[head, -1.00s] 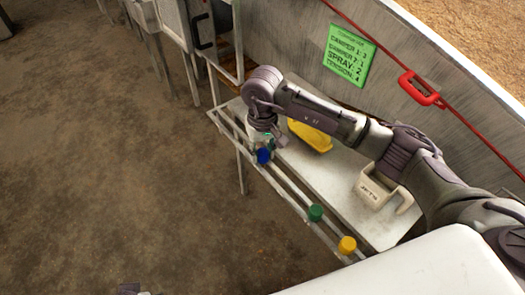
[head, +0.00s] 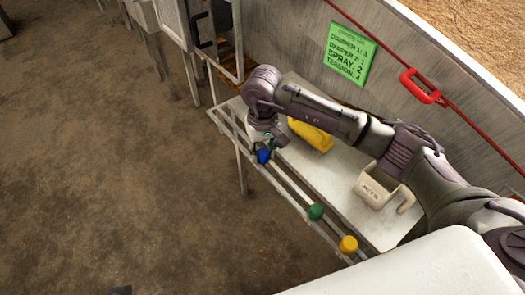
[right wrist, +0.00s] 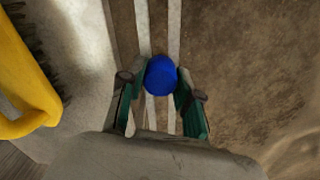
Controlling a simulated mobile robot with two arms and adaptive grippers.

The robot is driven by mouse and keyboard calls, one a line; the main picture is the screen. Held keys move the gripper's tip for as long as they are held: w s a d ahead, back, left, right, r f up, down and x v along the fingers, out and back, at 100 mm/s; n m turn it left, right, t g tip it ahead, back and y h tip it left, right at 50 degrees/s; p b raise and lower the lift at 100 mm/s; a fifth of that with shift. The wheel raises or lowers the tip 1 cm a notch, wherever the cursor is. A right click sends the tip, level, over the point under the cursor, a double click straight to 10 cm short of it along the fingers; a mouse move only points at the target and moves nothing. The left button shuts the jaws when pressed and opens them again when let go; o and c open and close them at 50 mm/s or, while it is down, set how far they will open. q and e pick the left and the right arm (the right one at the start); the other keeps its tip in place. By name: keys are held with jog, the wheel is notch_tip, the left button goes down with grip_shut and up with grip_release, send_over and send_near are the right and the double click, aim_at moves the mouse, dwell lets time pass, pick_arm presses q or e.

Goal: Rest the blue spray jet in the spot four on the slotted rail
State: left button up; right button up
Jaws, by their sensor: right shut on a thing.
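The blue spray jet (head: 263,156) is at the slotted rail (head: 288,187), toward its far end. It also shows in the right wrist view (right wrist: 161,76), seen end-on over the two pale bars. My right gripper (head: 264,141) is shut on it, with a green finger pad on either side. Whether the jet sits in a slot or is just above the rail cannot be told. A green jet (head: 315,212) and a yellow jet (head: 348,244) stand on the nearer part of the rail. The left gripper cannot be made out; only a dark scrap shows at the bottom edge.
A yellow brush (head: 311,134) lies on the pale table (head: 345,167) beside my right arm. A white holder marked JETS (head: 371,191) stands nearer. A green sign (head: 348,54) and a red handle (head: 420,88) are on the wall behind. Open floor lies left of the rail.

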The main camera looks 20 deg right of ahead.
jog(key=o, duration=1.2)
notch_tip(320, 180, up, 12)
